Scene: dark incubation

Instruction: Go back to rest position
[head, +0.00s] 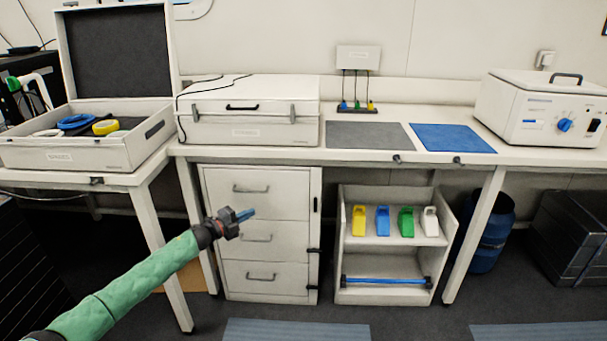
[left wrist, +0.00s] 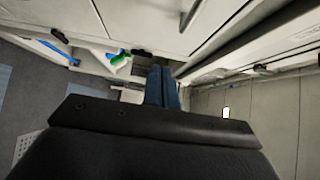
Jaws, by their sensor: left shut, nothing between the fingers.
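My left arm, in a green sleeve, comes in from the lower left of the head view. My left gripper (head: 243,215) is in front of the white drawer cabinet (head: 260,290), near its upper drawers. Its blue fingers are shut together and hold nothing. In the left wrist view the shut blue fingers (left wrist: 162,88) point away from the camera, past the dark gripper body. My right gripper does not show in either view.
An open case (head: 85,154) stands on the left table. The bench carries a closed white case (head: 250,133), a grey mat (head: 367,135), a blue mat (head: 452,138) and a white machine (head: 530,108). A small shelf (head: 385,296) with coloured items stands beneath. The floor in front looks open.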

